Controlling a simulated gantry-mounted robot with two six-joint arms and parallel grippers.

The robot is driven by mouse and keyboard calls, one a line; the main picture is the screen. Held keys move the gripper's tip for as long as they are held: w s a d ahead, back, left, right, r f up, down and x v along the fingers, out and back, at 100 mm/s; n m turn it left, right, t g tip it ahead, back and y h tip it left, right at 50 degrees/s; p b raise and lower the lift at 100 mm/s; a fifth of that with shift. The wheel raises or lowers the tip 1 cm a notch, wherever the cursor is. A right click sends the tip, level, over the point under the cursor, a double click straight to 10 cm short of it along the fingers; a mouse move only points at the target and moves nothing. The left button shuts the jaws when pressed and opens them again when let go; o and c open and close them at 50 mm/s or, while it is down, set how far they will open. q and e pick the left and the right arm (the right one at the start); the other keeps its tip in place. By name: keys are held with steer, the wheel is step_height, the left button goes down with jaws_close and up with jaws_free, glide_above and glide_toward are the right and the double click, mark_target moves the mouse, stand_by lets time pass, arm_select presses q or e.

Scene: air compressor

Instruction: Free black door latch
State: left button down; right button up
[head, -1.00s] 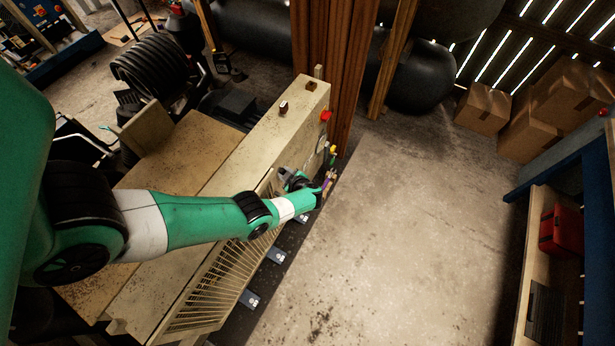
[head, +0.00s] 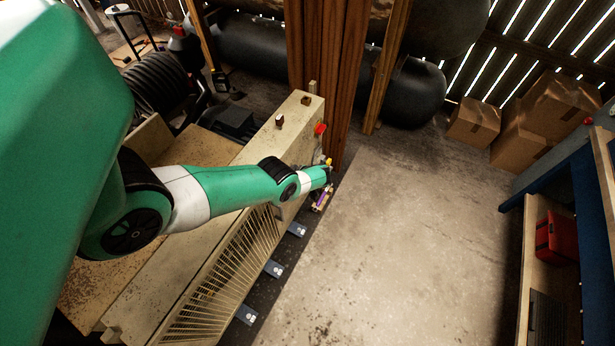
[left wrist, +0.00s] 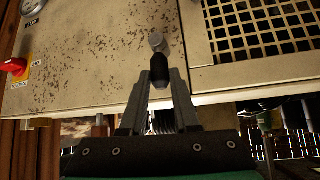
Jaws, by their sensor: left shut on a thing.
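The black door latch (left wrist: 160,68) is on the beige compressor cabinet, just left of the mesh grille in the left wrist view. It has a round grey pivot end and a black grip pointing down in that picture. My left gripper (left wrist: 160,84) is shut on the black grip, one finger on each side. In the head view my left arm reaches across the cabinet (head: 262,140), and the gripper is at its right-hand face, with the latch hidden. My right gripper is in neither view.
A red knob (left wrist: 13,66) on a yellow plate and a gauge are left of the latch. The mesh grille (left wrist: 255,30) is to its right. Open concrete floor (head: 390,240) lies beside the cabinet. Cardboard boxes (head: 472,122) and a shelf with a red case (head: 557,245) stand right.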

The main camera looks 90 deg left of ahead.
arm_select(q)
steer(key=shift+f, duration=0.1)
steer(key=c, duration=0.7)
jaws_free()
steer(key=shift+o, duration=0.2)
steer(key=p+v, duration=0.7)
steer(key=v, duration=0.4)
steer(key=shift+w+r, duration=0.15)
steer(key=shift+r, duration=0.15)
